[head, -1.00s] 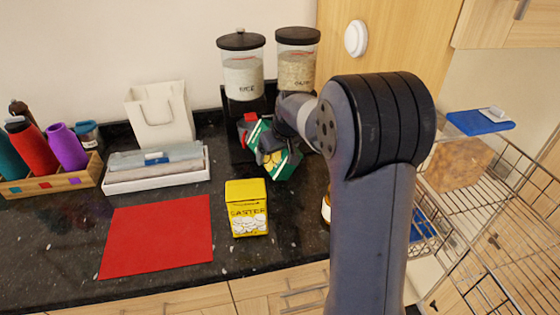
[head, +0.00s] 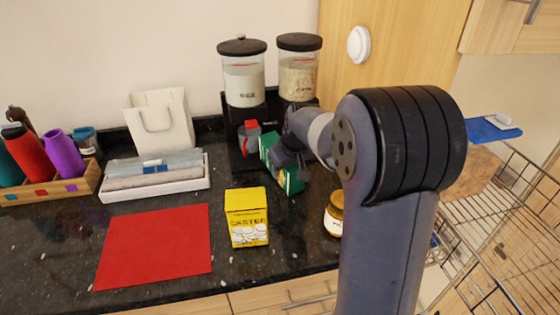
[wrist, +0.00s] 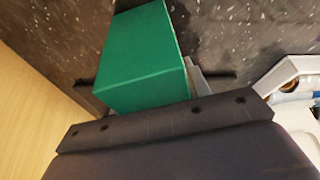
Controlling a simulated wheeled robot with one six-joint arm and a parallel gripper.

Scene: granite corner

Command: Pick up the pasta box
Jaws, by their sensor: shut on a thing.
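The green box, which I take for the pasta box (head: 293,181), is in front of the black dispenser stand in the head view. My gripper (head: 284,160) is shut on it, and my fingers cover its middle. In the wrist view the green box (wrist: 143,58) sticks out beyond my gripper's dark edge, with the fingers mostly hidden. I cannot tell whether its bottom touches the counter.
A yellow box (head: 246,217) stands in front, with a jar (head: 334,216) to its right. Two dispensers stand behind on a black stand (head: 236,135). A red mat (head: 155,246), a white tray (head: 155,187) and a paper bag (head: 160,122) are left. A wire rack (head: 500,225) is right.

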